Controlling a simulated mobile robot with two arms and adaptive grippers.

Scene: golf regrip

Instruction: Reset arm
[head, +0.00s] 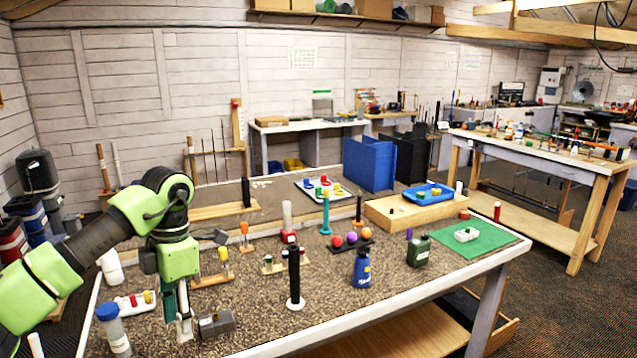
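My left arm comes in from the left, and its gripper (178,318) points down over the near left part of the speckled workbench (330,283). A pale upright piece shows at the fingertips, and I cannot tell whether it is a finger or a held thing. A grey block-like clamp (216,323) lies just right of the fingertips. A black upright grip on a white round base (295,275) stands farther right, apart from the gripper. My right gripper is not in view.
A blue-capped clear bottle (113,330) stands left of the gripper. A blue bottle (362,267), a dark green bottle (419,249) and a rack of coloured balls (351,240) stand to the right. The bench's front middle is clear. A second bench (540,155) is at the back right.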

